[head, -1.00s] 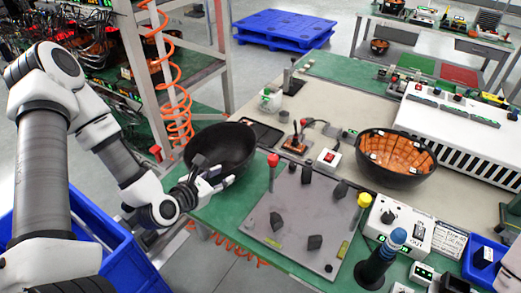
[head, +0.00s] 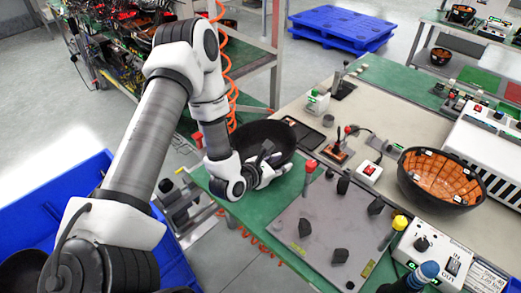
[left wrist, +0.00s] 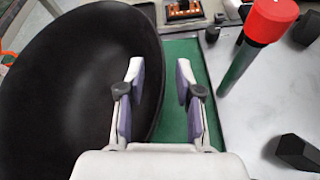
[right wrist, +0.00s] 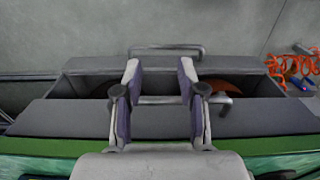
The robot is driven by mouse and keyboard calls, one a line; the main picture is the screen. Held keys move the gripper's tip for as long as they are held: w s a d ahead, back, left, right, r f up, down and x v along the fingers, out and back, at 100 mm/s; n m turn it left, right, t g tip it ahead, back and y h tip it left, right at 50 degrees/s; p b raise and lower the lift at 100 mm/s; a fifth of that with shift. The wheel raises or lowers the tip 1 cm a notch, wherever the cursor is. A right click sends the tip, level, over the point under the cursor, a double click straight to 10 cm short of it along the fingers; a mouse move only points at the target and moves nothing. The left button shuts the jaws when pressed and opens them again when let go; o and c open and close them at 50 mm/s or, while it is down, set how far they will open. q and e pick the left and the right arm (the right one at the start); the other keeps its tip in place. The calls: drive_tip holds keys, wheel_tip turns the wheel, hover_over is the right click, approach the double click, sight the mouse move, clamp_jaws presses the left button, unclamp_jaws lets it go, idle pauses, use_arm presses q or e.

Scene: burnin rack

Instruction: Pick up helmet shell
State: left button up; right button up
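A black, bowl-shaped helmet shell (head: 262,136) rests at the left end of the green-topped bench, partly hidden by my left arm. It fills the left of the left wrist view (left wrist: 75,85). My left gripper (head: 280,173) is at its near right rim. In the left wrist view its fingers (left wrist: 157,85) are apart, with the rim edge showing between them; contact cannot be told. A second shell with an orange-brown lining (head: 437,178) stands at the right of the bench. My right gripper (right wrist: 160,85) is open and empty, above a grey drawer (right wrist: 75,118).
A grey fixture plate (head: 325,225) with black blocks and a red-capped post (left wrist: 262,40) stands close right of my left gripper. A blue crate (head: 70,190) is at the left, a rack (head: 255,60) behind.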

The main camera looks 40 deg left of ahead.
use_arm(q)
drive_tip(key=shift+s, duration=0.1)
clamp_jaws()
drive_tip(key=shift+r, duration=0.15)
